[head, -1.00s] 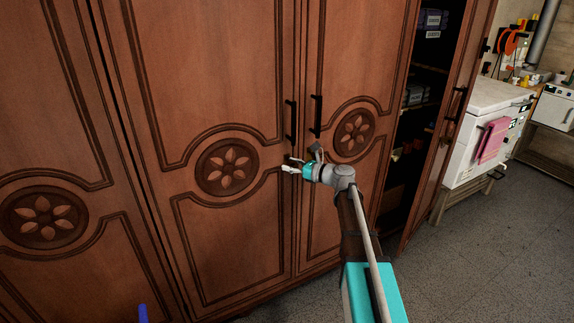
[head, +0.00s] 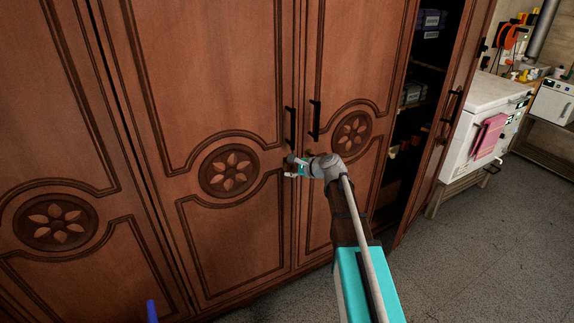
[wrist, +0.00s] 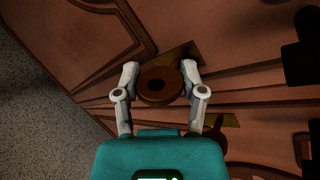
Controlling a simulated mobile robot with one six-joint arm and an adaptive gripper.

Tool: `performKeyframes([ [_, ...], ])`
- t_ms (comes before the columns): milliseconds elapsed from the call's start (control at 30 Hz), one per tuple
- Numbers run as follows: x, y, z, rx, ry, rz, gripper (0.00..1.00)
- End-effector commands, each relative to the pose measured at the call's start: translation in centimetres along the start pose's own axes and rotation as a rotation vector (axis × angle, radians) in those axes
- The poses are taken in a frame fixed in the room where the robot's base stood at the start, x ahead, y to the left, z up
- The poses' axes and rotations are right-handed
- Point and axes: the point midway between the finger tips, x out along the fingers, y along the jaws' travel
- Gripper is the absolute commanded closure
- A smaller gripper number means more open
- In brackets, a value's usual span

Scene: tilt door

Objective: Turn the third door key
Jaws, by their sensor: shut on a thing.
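The key (wrist: 159,86) shows in the wrist view as a round brown head with a dark hole, in front of a brass plate (wrist: 185,52) on the door. My gripper (wrist: 159,72) has one finger on each side of the key head and is shut on it. In the head view my gripper (head: 292,170) is at the wardrobe front, below the dark handle of the wide carved door (head: 215,90), near the seam with the narrower door (head: 340,60). The key is mostly hidden there by my gripper.
Two dark vertical handles (head: 290,126) (head: 315,120) flank the seam just above my gripper. A second brass plate (wrist: 222,120) lies nearby in the wrist view. At right a wardrobe door (head: 447,120) stands open. Grey floor (head: 470,255) is clear there.

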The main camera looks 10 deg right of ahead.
Motion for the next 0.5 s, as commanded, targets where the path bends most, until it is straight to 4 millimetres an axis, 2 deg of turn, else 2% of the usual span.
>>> performKeyframes([
  [500,-0.03,-0.03,0.17,-0.398,0.239,-0.002,0.94],
])
